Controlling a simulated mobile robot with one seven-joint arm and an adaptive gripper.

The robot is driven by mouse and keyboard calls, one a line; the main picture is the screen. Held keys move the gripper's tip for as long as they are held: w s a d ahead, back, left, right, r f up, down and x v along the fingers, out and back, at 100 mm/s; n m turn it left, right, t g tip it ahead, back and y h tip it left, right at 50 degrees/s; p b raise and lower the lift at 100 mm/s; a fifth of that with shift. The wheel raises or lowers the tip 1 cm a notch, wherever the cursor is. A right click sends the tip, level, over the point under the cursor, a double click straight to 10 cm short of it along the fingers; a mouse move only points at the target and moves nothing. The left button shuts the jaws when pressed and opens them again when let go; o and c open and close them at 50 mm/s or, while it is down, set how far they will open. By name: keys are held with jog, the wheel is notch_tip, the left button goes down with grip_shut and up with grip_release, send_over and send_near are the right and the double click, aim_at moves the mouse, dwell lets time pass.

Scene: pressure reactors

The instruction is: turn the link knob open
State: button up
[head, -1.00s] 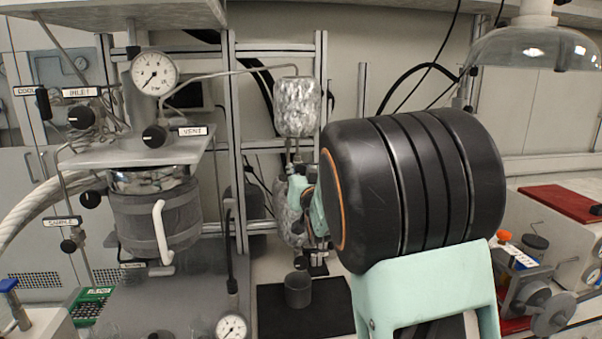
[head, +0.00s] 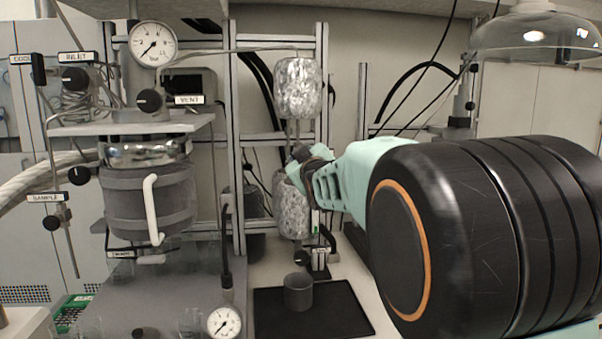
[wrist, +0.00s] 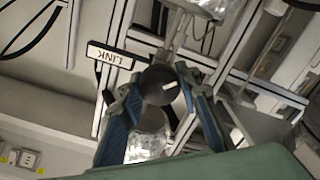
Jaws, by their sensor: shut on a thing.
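The link knob (wrist: 158,86) is a round dark knob with a white pointer mark, in the middle of the wrist view. Its white LINK label (wrist: 116,58) is beside it, upside down in that view. My gripper (wrist: 152,92) has its two blue fingers at either side of the knob and is shut on it. In the head view my gripper (head: 299,155) is at the pipe between two foil-wrapped vessels, the upper one (head: 298,88) and the lower one (head: 290,206). The knob itself is hidden there by my gripper.
A reactor (head: 150,205) with a gauge (head: 153,44), INLET knob (head: 75,78) and VENT knob (head: 150,101) stands at left. A metal frame (head: 234,150) runs behind the vessels. A dark cup (head: 298,291) stands on a black mat (head: 345,318) below.

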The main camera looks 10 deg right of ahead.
jog(key=n+b, duration=0.1)
jog(key=b, duration=0.1)
jog(key=n+b, duration=0.1)
jog(key=n, duration=0.1)
jog(key=n+b, duration=0.1)
jog(key=b, duration=0.1)
jog(key=shift+f+n+b, duration=0.3)
jog(key=shift+r+n+b, duration=0.2)
jog(key=shift+n+b, duration=1.45)
jog(key=shift+n, duration=0.55)
jog(key=o, duration=1.2)
